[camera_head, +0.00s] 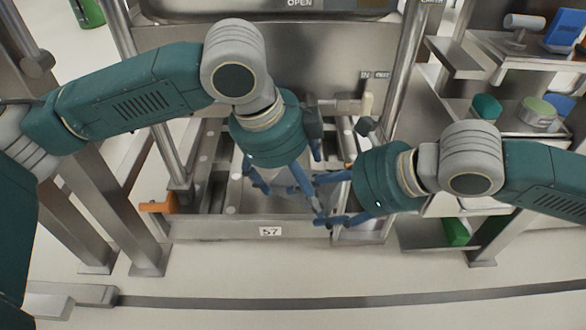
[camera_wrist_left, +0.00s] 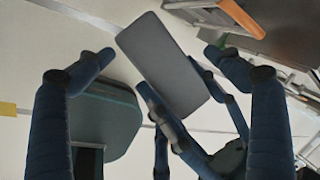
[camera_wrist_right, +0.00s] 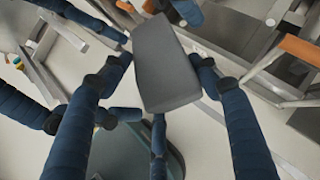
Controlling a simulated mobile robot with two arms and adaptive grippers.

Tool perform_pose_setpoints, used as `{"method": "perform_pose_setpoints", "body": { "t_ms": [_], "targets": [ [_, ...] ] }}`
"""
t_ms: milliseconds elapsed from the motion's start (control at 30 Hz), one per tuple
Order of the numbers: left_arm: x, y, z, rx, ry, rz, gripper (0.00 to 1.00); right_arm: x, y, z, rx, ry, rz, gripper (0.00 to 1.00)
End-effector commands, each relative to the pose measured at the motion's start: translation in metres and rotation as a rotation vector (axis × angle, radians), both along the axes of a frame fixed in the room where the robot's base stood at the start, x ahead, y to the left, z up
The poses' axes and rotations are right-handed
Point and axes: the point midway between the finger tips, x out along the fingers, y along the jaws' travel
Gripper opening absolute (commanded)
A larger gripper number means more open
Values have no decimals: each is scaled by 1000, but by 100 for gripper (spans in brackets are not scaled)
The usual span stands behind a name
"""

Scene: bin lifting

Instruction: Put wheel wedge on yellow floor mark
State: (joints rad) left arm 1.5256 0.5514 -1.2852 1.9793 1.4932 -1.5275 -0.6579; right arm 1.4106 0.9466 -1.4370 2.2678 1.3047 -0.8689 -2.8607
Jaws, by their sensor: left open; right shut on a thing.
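The wheel wedge (camera_wrist_right: 168,65) is a dark grey block between the fingers of my right gripper (camera_wrist_right: 162,70), which is shut on it. It also shows in the left wrist view (camera_wrist_left: 165,62), tilted in the picture and off the floor. My left gripper (camera_wrist_left: 160,62) is open, with its fingers spread to either side of the wedge; I cannot tell whether they touch it. In the head view the left gripper (camera_head: 283,187) and the right gripper (camera_head: 325,200) meet at the centre, and I cannot make out the wedge there. A yellow patch (camera_wrist_left: 8,109), possibly the floor mark, shows at the left edge of the left wrist view.
A steel frame with a low bay labelled 57 (camera_head: 270,231) stands behind and below the grippers. An orange part (camera_head: 158,205) juts from its left side. Shelves with small items (camera_head: 515,118) stand at the right. The floor in front (camera_head: 300,270) is clear, crossed by a dark strip.

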Motion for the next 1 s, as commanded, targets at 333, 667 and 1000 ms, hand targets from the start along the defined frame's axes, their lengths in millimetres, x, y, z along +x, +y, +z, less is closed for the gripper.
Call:
{"method": "perform_pose_setpoints", "body": {
  "t_ms": [333,667,1000],
  "targets": [
    [1,-1,-4,0,-1,0,91,0,0,1,2,-3,0,22],
    [1,-2,-2,-4,-4,-1,31,0,2,2,4,-3,4,63],
    [1,-2,-3,-3,-3,0,21,0,1,1,2,-1,1,83]
  ]
}}
